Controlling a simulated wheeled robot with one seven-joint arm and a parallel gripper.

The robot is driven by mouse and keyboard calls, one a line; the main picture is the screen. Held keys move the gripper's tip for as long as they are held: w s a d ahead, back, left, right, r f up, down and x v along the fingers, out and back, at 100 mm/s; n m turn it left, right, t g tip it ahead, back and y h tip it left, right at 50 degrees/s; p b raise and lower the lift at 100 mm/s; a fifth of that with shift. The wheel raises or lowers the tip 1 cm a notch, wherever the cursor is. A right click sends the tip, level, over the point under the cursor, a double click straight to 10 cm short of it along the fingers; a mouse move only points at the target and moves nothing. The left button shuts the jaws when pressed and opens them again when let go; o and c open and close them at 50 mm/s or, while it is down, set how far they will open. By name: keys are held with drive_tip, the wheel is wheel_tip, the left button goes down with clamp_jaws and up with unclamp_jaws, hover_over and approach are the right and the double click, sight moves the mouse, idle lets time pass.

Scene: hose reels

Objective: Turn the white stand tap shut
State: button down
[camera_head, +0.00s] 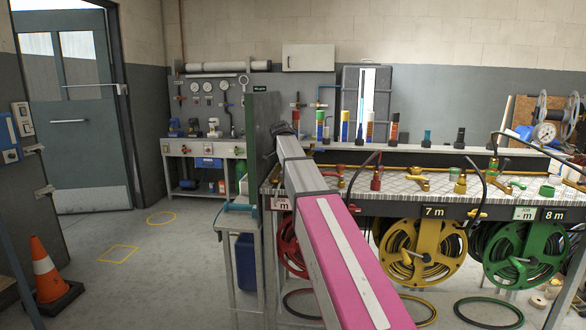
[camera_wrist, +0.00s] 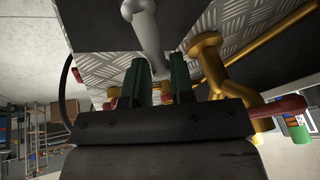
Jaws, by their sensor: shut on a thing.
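The white stand tap (camera_wrist: 148,28) shows in the wrist view as a pale grey-white stem with a rounded knob, coming down from the top edge. Its lower end lies between the two green fingers of my gripper (camera_wrist: 158,84), which are shut on it. The dark gripper body hides what lies below the fingers. In the head view my pink and grey arm reaches to the left end of the bench, and I cannot make out the white tap or the fingers there.
A brass tap (camera_wrist: 215,65) stands close right of my fingers in the wrist view, with a red handle (camera_wrist: 278,107) beside it. The bench (camera_head: 400,183) holds several taps, with a yellow hose reel (camera_head: 422,252) and a green one (camera_head: 525,255) below. Floor at left is clear beyond an orange cone (camera_head: 47,270).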

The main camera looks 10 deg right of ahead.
drive_tip(key=c, duration=1.1)
unclamp_jaws()
